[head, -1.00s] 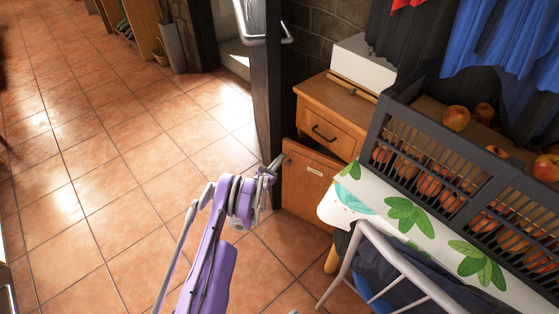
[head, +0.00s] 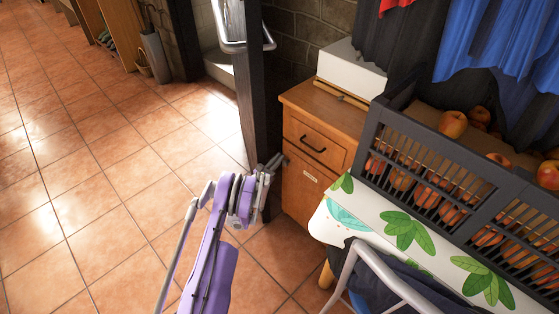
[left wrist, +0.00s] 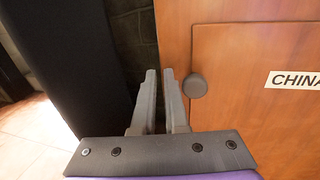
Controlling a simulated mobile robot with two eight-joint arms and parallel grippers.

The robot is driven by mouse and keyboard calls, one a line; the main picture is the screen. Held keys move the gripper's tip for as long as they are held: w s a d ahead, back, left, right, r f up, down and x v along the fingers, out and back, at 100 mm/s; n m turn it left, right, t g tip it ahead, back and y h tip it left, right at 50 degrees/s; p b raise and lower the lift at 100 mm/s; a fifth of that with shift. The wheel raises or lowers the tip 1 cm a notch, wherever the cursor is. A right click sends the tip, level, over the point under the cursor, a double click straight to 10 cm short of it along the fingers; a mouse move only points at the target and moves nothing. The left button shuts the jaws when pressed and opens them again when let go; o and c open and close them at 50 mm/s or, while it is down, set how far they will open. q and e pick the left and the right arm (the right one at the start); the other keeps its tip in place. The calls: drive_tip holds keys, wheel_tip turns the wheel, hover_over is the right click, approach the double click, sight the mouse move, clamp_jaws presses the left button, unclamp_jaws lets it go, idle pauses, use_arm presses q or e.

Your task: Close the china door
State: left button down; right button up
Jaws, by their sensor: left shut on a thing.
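The china door (head: 302,196) is the lower wooden door of a small cabinet, under a drawer, with a white label. In the head view it sits about flush with the front; a small gap cannot be ruled out. In the left wrist view the door (left wrist: 270,135) shows its "CHINA" label (left wrist: 292,79) and a round grey knob (left wrist: 195,86). My left gripper (head: 272,164) is at the door's left edge. In the left wrist view its fingers (left wrist: 163,92) are close together just left of the knob. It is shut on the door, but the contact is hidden.
A dark open room door (head: 250,90) with a metal handle stands left of the cabinet. A table with a leaf-patterned top (head: 345,212), a crate of apples (head: 440,150) and a chair (head: 372,250) are at right. The tiled floor at left is clear.

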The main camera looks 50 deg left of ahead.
use_arm(q)
drive_tip(key=shift+w+r, duration=0.3)
drive_tip(key=b+v, duration=0.5)
drive_tip(key=v, duration=0.6)
drive_tip(key=shift+f, duration=0.25)
drive_tip(key=shift+s, duration=0.15)
